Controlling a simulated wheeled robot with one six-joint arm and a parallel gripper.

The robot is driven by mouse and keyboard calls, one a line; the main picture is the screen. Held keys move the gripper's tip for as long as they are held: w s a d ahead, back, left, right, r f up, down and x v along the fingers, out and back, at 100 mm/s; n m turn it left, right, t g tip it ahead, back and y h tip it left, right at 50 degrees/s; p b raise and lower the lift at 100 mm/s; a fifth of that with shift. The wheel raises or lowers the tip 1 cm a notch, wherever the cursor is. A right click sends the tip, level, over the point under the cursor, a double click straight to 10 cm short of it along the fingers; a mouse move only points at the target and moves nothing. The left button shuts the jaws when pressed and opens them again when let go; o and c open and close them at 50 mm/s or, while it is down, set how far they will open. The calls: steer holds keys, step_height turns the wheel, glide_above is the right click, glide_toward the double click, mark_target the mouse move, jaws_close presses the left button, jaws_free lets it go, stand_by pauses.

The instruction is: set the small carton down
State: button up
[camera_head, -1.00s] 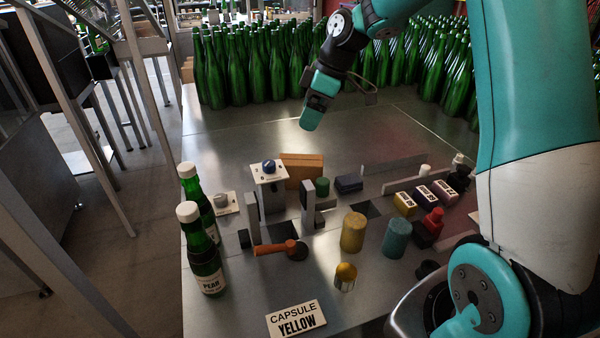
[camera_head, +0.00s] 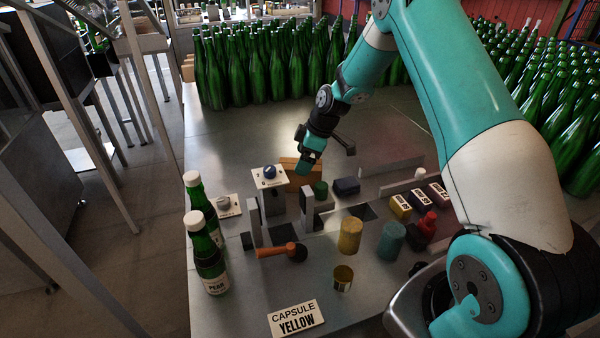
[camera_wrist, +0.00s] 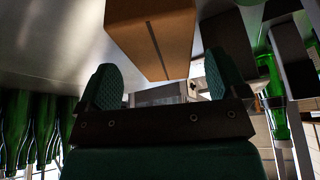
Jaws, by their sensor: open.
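The small carton (camera_head: 288,174) is a plain brown box with a tape seam, on the metal table behind the grey fixture. My gripper (camera_head: 307,168) is low over its right part and hides some of it. In the wrist view, my gripper (camera_wrist: 164,82) has two green textured fingers spread apart with nothing between them. The carton (camera_wrist: 150,38) is just ahead of the gap, apart from the fingers as far as I can see.
Two green bottles (camera_head: 207,250) stand at the left edge. Yellow (camera_head: 350,236) and teal (camera_head: 391,240) cylinders are at the right front. Many bottles (camera_head: 265,70) line the back.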

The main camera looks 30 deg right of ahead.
steer(key=p+x, duration=0.2)
steer(key=x, duration=0.1)
steer(key=shift+s+a+f, duration=0.1)
steer(key=shift+a+f, duration=0.05)
steer(key=shift+f, duration=0.1)
steer(key=shift+a+f, duration=0.15)
steer(key=shift+f, duration=0.35)
steer(key=shift+f, duration=0.2)
steer(key=c, duration=1.2)
steer(key=shift+r, duration=0.1)
